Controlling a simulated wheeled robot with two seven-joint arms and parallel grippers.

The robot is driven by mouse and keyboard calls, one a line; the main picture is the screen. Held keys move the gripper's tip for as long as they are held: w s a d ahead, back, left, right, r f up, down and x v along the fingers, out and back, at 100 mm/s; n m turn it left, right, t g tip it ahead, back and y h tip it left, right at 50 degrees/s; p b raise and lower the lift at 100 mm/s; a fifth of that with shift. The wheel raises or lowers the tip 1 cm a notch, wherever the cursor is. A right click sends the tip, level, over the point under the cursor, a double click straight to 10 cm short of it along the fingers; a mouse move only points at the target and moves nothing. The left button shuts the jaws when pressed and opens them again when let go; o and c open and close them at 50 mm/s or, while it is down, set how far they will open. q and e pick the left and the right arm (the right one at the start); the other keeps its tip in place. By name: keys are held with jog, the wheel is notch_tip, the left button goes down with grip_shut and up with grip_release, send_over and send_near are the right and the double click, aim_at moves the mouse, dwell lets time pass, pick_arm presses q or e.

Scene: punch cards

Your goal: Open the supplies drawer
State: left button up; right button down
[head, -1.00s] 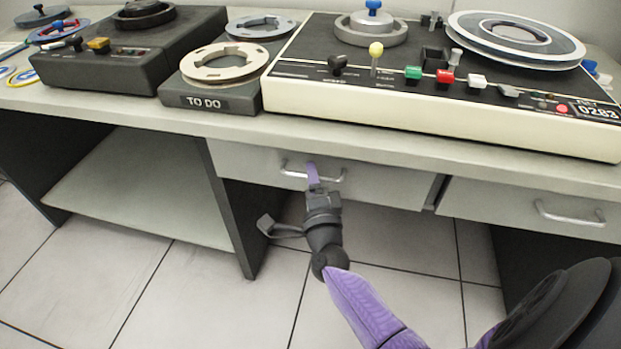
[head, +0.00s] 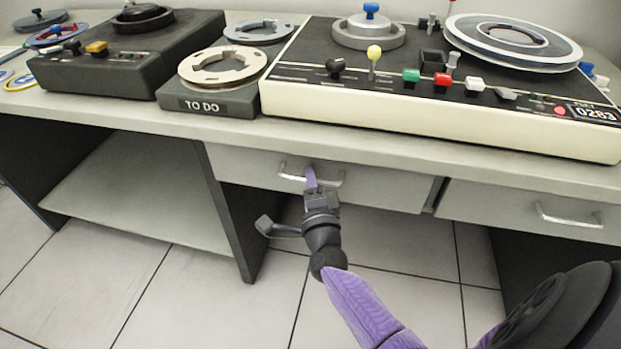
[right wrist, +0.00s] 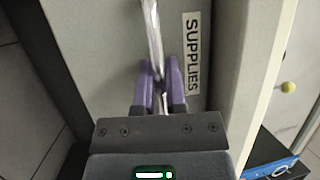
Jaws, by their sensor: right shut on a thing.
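The supplies drawer (head: 385,190) is the light grey drawer under the desk, in the middle of the head view. Its front looks flush or nearly flush with the desk. The right wrist view shows its SUPPLIES label (right wrist: 191,52) beside the metal bar handle (right wrist: 153,40). The handle also shows in the head view (head: 334,183). My right gripper (head: 311,178) is shut on this handle, with its purple fingers on either side of the bar in the right wrist view (right wrist: 159,78). My left gripper is not in view.
A second drawer (head: 530,212) with a bar handle is to the right. A dark panel (head: 236,225) stands left of the supplies drawer. On the desk above are a cream and black console (head: 420,118) and a TO DO stand (head: 205,104). The tiled floor in front is clear.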

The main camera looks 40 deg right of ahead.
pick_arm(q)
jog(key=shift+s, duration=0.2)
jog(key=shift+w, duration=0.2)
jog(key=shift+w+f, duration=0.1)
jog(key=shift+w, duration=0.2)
pick_arm(e)
jog(key=shift+s, duration=0.1)
